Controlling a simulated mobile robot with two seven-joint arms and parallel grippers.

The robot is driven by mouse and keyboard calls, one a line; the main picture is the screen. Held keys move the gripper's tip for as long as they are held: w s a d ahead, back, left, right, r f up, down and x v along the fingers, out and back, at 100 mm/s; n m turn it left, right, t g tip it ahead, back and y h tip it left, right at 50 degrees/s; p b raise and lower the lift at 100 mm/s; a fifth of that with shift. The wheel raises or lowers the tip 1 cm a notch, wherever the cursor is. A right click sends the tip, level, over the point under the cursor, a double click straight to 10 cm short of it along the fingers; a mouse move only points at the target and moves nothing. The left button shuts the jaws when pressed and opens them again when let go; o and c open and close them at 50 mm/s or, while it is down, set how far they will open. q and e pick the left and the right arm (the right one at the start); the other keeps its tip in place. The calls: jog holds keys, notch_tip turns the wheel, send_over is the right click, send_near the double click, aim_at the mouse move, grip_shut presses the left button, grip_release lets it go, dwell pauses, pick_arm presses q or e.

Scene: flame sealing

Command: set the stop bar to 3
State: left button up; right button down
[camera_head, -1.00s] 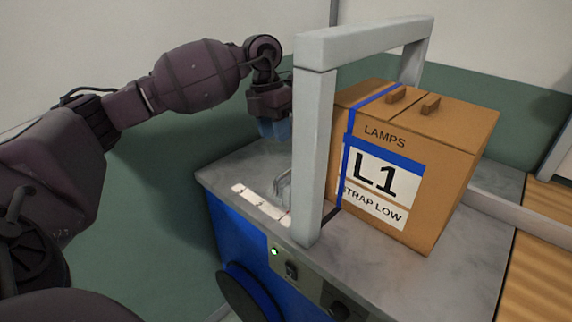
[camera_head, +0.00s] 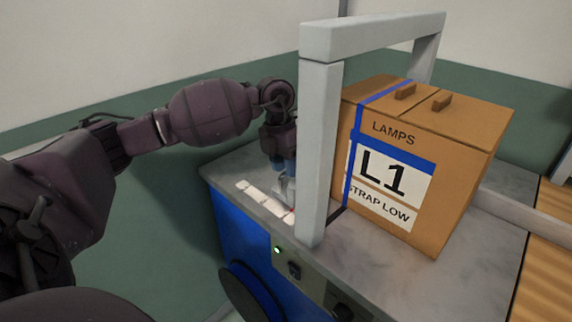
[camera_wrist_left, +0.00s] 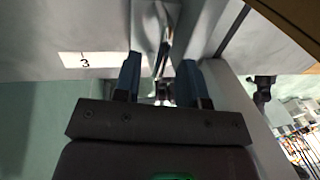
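The metal stop bar (camera_head: 287,188) stands on the grey machine top beside the near post of the arch. A white scale strip (camera_head: 258,197) runs along the table edge next to it; its marks are too small to read in the head view. In the left wrist view a white label with a "3" (camera_wrist_left: 86,60) shows left of the fingers. My left gripper (camera_head: 284,168) points down over the bar. Its blue fingers (camera_wrist_left: 160,72) are apart, with the shiny bar (camera_wrist_left: 165,38) between them and no clear contact. My right gripper is not in view.
The grey arch (camera_head: 318,150) stands just right of the gripper. A brown LAMPS box (camera_head: 460,160) marked L1, with a blue strap (camera_head: 353,165), sits under and beyond the arch.

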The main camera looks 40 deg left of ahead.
pick_arm(q)
grip_shut()
jog(key=a, duration=0.4)
jog(key=a+b, duration=0.1)
jog(key=a, duration=0.4)
jog(key=w+a, duration=0.1)
jog(key=a, duration=0.4)
jog(key=shift+f+b, duration=0.15)
jog(key=shift+b, duration=0.2)
jog(key=shift+a, duration=0.2)
jog(key=shift+r, duration=0.25)
jog(key=shift+c, duration=1.9)
grip_release()
jog(key=o, duration=0.4)
jog(key=shift+a+f, duration=0.1)
jog(key=shift+a, duration=0.05)
